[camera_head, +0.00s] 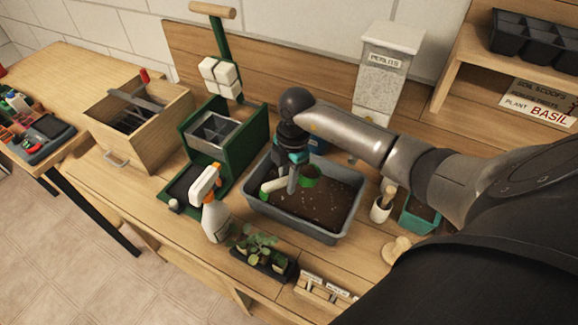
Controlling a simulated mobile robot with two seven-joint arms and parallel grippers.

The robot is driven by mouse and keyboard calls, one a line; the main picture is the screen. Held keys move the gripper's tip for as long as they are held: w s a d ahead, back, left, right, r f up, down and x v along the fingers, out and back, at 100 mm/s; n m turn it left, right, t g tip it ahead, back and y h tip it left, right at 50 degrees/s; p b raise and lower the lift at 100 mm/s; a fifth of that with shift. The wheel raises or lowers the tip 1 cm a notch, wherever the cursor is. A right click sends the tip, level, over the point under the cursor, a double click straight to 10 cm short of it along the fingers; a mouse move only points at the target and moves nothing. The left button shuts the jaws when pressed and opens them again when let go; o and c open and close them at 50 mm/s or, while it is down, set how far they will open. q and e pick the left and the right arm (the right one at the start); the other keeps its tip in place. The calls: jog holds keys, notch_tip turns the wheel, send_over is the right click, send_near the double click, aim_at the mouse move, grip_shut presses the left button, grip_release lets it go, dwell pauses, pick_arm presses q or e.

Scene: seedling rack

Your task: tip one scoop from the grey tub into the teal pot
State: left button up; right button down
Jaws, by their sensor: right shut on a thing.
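The grey tub (341,236) stands mid-bench with dark soil inside. My right gripper (292,180) points down over the tub's left part. It is shut on the pale handle of a scoop (274,184), whose green bowl (310,176) is low over or in the soil; I cannot tell which. What the bowl holds is not clear. The teal pot (418,222) stands right of the tub, beside my right arm, with something brownish inside. My left gripper is not in view.
A white cup (380,211) with a wooden-handled tool stands between tub and pot. A spray bottle (214,218) and a seedling tray (262,262) are at the tub's left front. A green press (240,150) and a perlite bin (385,75) stand behind.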

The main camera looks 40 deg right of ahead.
aim_at(284, 179)
jog(key=shift+a+r+h+p, duration=0.3)
jog(key=shift+r+p, duration=0.65)
jog(key=shift+a+r+h+p, duration=0.25)
jog(key=shift+r+h+p, duration=0.05)
jog(key=shift+r+p, duration=0.65)
jog(key=c, duration=1.3)
grip_release()
jog(key=shift+c, duration=0.2)
grip_shut()
